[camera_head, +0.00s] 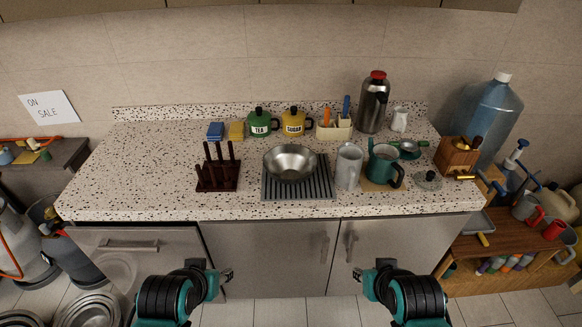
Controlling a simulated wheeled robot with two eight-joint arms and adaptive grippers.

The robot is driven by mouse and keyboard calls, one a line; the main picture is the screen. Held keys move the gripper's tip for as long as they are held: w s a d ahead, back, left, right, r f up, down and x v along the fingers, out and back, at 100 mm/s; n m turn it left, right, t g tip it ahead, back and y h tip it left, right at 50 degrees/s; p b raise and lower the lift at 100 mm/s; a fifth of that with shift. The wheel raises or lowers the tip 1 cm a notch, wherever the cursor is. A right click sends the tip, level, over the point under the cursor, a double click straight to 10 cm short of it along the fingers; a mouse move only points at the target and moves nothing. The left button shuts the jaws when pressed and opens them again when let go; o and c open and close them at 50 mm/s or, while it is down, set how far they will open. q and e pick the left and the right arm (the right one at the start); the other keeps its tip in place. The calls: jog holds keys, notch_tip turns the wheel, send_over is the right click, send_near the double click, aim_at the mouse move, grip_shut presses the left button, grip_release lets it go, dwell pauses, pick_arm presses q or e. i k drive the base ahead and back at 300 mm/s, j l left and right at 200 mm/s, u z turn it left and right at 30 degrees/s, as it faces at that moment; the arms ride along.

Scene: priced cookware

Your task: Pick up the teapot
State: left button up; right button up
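A teal pot (383,166) with a dark handle on its right side stands at the right of the speckled counter (130,180). It looks like the teapot, and it appears to sit on a tan board. A small round lid-like piece (427,180) lies to its right. My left gripper (226,276) is in front of the counter, low and left of centre, well away from the pot. My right gripper (357,276) is also low in front of the cabinet, nearer the pot but apart from it. Both finger sets are too small to tell open from shut.
Left of the pot stand a grey cylinder (348,166) and a steel bowl (290,164) on a ribbed mat (270,191). A dark peg rack (218,176) stands further left. A wooden block (456,157) is to the right. The counter's left part is clear.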

aim_at(382, 166)
jog(key=i+l+u, duration=0.15)
jog(key=l, duration=0.45)
jog(key=l+u, duration=0.2)
jog(key=l, duration=0.45)
jog(key=i+l+u, duration=0.1)
jog(key=i+l, duration=0.25)
jog(key=l, duration=0.3)
jog(key=i+l+u, duration=0.15)
jog(key=i+l, duration=0.05)
jog(key=l, duration=0.1)
